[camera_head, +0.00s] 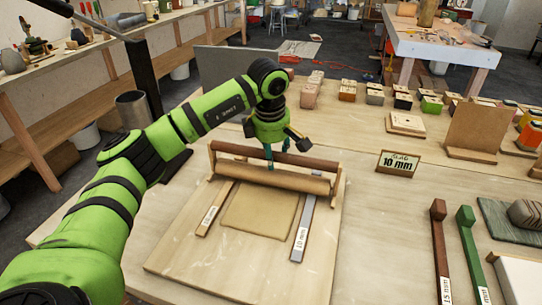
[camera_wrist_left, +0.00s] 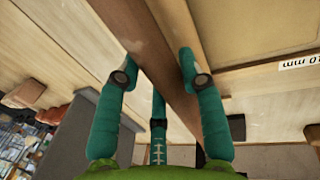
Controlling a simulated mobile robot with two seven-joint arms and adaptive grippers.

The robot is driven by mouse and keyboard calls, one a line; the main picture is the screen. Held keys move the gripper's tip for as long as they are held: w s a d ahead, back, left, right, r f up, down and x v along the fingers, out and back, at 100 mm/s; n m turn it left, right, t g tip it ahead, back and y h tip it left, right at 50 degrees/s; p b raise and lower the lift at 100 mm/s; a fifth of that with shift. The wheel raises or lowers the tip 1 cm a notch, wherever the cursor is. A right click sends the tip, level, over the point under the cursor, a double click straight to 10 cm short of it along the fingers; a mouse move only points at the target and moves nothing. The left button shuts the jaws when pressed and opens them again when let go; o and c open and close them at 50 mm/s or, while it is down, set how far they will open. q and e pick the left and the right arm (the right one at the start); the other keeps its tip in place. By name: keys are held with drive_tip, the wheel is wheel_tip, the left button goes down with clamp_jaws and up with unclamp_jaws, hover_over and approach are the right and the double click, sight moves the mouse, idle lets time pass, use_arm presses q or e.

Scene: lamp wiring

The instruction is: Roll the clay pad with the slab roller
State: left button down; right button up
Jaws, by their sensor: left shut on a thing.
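The slab roller has a pale wooden cylinder (camera_head: 270,177) and a dark brown handle bar (camera_head: 312,162) above it. It lies across the far end of the flat tan clay pad (camera_head: 260,210). A wooden strip (camera_head: 215,210) lies left of the pad and a grey strip (camera_head: 304,222), labelled 10 mm, lies right of it. My left gripper (camera_head: 277,158) is shut on the handle bar from above. In the left wrist view its teal fingers (camera_wrist_left: 160,66) straddle the brown bar (camera_wrist_left: 208,25). My right gripper is not in view.
The pad and strips lie on a wooden board (camera_head: 230,265). A brown strip (camera_head: 440,250) and a green strip (camera_head: 473,250) lie at right. Several small blocks stand along the table's back. The board's near part is clear.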

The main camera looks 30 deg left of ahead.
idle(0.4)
use_arm(q)
drive_tip(key=shift+w+r+p, duration=0.2)
drive_tip(key=shift+r+p, duration=0.55)
drive_tip(key=shift+w+a+p+v, duration=0.1)
drive_tip(key=shift+w+p+v, duration=0.15)
drive_tip(key=shift+p+v, duration=0.75)
drive_tip(key=shift+w+a+p+v, duration=0.1)
drive_tip(key=shift+w+p+v, duration=0.1)
drive_tip(key=shift+p+v, duration=0.8)
drive_tip(key=shift+s+r+b, duration=0.1)
drive_tip(key=shift+r+b, duration=0.25)
drive_tip(key=shift+d, duration=0.1)
